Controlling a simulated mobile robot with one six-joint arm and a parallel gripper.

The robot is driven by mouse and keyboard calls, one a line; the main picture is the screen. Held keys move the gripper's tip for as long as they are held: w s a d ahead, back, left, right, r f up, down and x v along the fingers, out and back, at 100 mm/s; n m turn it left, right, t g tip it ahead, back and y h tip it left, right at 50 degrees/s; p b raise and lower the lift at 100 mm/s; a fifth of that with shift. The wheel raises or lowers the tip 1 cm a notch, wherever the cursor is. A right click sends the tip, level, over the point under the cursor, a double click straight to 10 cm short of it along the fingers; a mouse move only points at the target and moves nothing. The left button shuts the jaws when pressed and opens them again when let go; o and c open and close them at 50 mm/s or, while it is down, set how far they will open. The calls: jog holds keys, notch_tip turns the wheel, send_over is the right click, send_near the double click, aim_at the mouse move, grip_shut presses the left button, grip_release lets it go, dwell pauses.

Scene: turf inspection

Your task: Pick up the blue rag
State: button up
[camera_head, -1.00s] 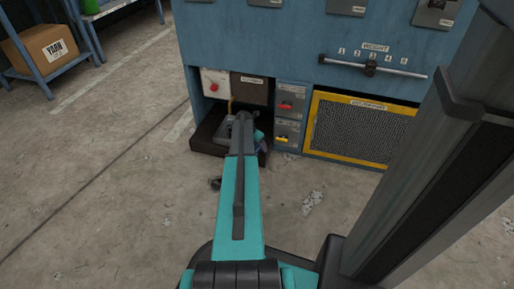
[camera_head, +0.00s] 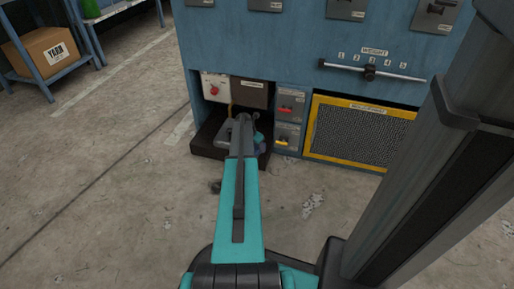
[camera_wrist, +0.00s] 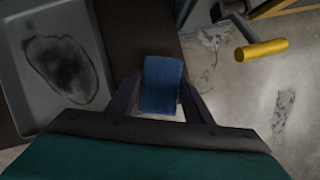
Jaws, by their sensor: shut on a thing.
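The blue rag (camera_wrist: 162,84) shows in the wrist view as a small blue block between my gripper's two dark fingers. My gripper (camera_wrist: 160,100) is shut on it. In the wrist view the rag covers the fingertips' inner gap, with the dark tray edge and the concrete floor behind it. In the head view my arm hides most of the gripper, and the rag cannot be made out clearly there.
A grey pan with a dark stain (camera_wrist: 60,68) lies at the left of the wrist view. A yellow handle (camera_wrist: 262,50) sticks out at the upper right. The blue machine (camera_head: 300,45) stands ahead, with a yellow-framed grille (camera_head: 360,132). Open floor (camera_head: 90,190) lies left.

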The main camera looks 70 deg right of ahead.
jog(key=shift+r, duration=0.65)
jog(key=shift+p+v, duration=0.75)
jog(key=shift+p, duration=0.1)
jog(key=w+a+p, duration=0.1)
jog(key=a+p, duration=0.1)
jog(key=a, duration=0.5)
jog(key=w+a+r+p, duration=0.1)
jog(key=w+a+p, duration=0.1)
jog(key=a, duration=0.6)
jog(key=shift+w+p, duration=0.3)
jog(key=shift+p, duration=0.1)
jog(key=o, duration=0.5)
jog(key=c, duration=0.3)
